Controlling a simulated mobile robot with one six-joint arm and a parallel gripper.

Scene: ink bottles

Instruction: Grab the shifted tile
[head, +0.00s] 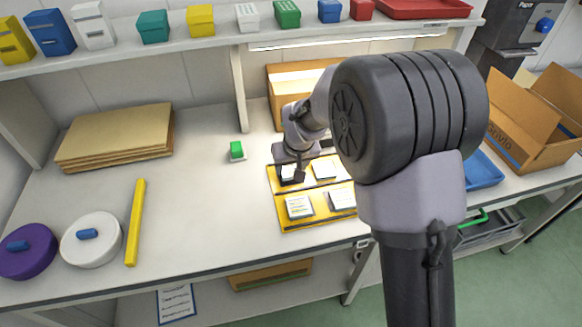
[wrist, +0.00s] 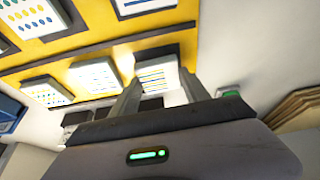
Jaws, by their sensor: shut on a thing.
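A yellow board (head: 310,223) lies on the workbench and bears several pale tiles with dark edges. It also fills the upper part of the wrist view (wrist: 123,62). My gripper (head: 291,178) is at the board's far left corner in the head view, pointing down. In the wrist view my gripper (wrist: 160,84) is shut on a white tile with blue lines (wrist: 156,72), one finger on each side. In the head view this tile is mostly hidden by the gripper. Other tiles (head: 299,207) lie on the board, including a blue-lined one (wrist: 97,76) beside the held tile.
A small green-and-white block (head: 237,151) stands left of the board. A cardboard box (head: 285,82) is behind my gripper. A blue tray (head: 483,170) and an open carton (head: 535,125) are at the right. A yellow bar (head: 136,222) lies left; the bench between is clear.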

